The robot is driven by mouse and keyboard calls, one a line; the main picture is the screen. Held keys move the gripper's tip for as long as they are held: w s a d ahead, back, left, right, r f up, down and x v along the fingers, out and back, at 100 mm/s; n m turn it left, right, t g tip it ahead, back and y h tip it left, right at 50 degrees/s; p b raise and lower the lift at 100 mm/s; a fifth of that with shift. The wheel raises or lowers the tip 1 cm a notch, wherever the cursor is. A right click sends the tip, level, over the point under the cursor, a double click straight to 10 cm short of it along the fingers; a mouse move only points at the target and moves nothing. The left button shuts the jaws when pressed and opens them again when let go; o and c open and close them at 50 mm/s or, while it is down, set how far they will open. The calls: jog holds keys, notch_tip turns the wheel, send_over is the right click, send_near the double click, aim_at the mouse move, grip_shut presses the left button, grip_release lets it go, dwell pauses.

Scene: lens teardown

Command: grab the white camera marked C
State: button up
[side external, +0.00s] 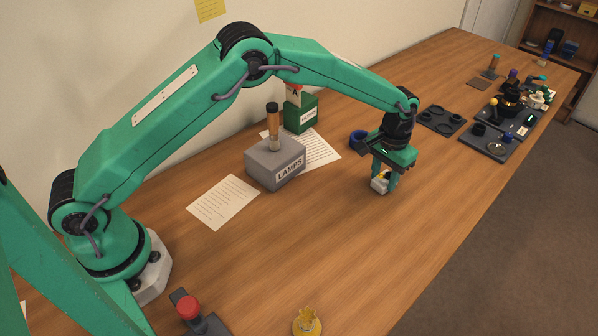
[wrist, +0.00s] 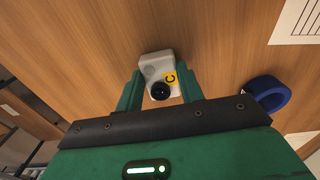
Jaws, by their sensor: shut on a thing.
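The white camera (wrist: 152,68) carries a yellow label marked C (wrist: 170,78) and has a dark round lens (wrist: 160,91). In the wrist view it sits between the two green fingers of my gripper (wrist: 160,82). In the side external view my gripper (side external: 383,182) points down at the table, shut on the white camera (side external: 378,185), which is partly hidden by the fingers. I cannot tell whether the camera touches the table or hangs just above it.
A blue ring (wrist: 268,94) lies close by on the wooden table (side external: 300,235). A grey LAMPS block (side external: 268,163) and a green box (side external: 300,113) stand to the left. Dark trays (side external: 441,120) with parts are farther back right. The table in front is mostly clear.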

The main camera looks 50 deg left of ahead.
aim_at(384, 182)
jog(key=shift+r, duration=0.75)
jog(key=r, duration=0.3)
jog(key=shift+s+d+r, duration=0.1)
jog(key=shift+s+d, duration=0.15)
jog(key=shift+d, duration=0.05)
jog(key=s+d+r, duration=0.6)
jog(key=s+d, duration=0.1)
jog(key=s, duration=0.1)
jog(key=shift+s+r, duration=0.2)
jog(key=shift+w+a, duration=0.1)
jog(key=shift+a, duration=0.05)
